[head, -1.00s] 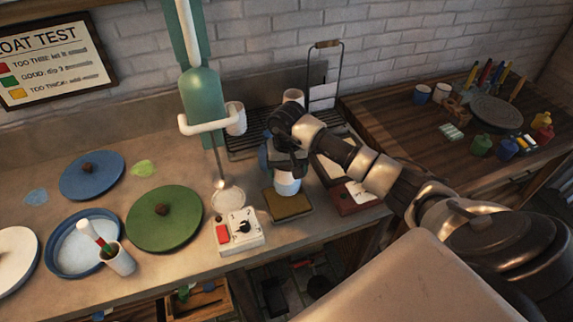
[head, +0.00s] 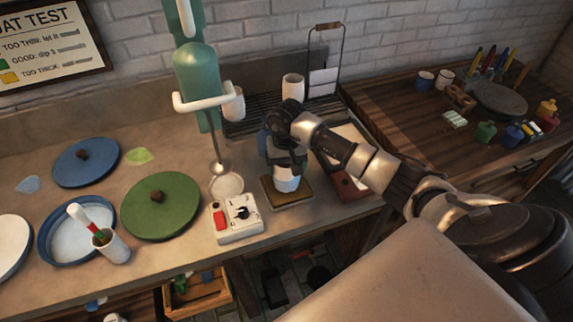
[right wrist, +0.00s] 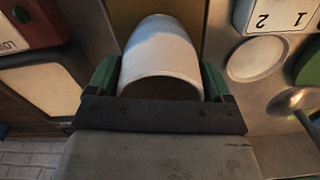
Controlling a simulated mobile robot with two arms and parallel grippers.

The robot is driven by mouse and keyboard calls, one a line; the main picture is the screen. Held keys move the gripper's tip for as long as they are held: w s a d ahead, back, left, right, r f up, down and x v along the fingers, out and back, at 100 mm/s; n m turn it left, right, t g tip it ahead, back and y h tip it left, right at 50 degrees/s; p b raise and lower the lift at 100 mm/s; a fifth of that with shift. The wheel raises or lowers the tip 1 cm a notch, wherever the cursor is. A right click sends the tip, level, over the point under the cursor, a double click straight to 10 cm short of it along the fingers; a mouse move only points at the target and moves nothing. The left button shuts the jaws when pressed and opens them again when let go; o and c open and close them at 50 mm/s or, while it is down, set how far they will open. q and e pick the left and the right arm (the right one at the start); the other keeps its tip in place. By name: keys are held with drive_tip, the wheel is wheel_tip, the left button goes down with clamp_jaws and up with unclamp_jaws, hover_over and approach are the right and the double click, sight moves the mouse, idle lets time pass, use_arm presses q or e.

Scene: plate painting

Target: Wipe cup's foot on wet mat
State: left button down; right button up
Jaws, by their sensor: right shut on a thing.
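A cup, white with a blue band low on its side (head: 286,183), is in my right gripper (head: 285,163). The gripper is shut on it from above. The cup is upright over the brown wet mat (head: 300,201), its foot over the mat's middle. I cannot tell whether the foot touches the mat. In the right wrist view the white cup (right wrist: 160,52) lies between the green finger pads, with the brown mat (right wrist: 190,10) beyond it. My left gripper is not in view.
A white control box (head: 237,222) and a round pale disc (head: 227,185) under the green mixer (head: 195,75) stand left of the mat. A dark red box (head: 350,187) stands close on the right. A drying rack (head: 240,128) with cups is behind.

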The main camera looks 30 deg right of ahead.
drive_tip(key=shift+f+b, duration=0.35)
drive_tip(key=shift+b, duration=0.05)
idle(0.5)
drive_tip(key=shift+s+d, duration=0.1)
drive_tip(key=shift+d, duration=0.05)
drive_tip(key=shift+s+d, duration=0.25)
drive_tip(key=shift+d, duration=0.35)
drive_tip(key=shift+a+b, duration=0.2)
drive_tip(key=shift+b, duration=0.15)
drive_tip(key=shift+w+a+b, duration=0.2)
drive_tip(key=shift+a+b, duration=0.05)
drive_tip(key=shift+a, duration=0.45)
drive_tip(key=shift+w+a+b, duration=0.2)
drive_tip(key=shift+a, duration=0.45)
drive_tip(key=shift+s+d+b, duration=0.15)
drive_tip(key=shift+d+b, duration=0.2)
drive_tip(key=shift+d, duration=0.45)
drive_tip(key=shift+s+d+b, duration=0.15)
drive_tip(key=shift+d+b, duration=0.15)
drive_tip(key=shift+d, duration=0.45)
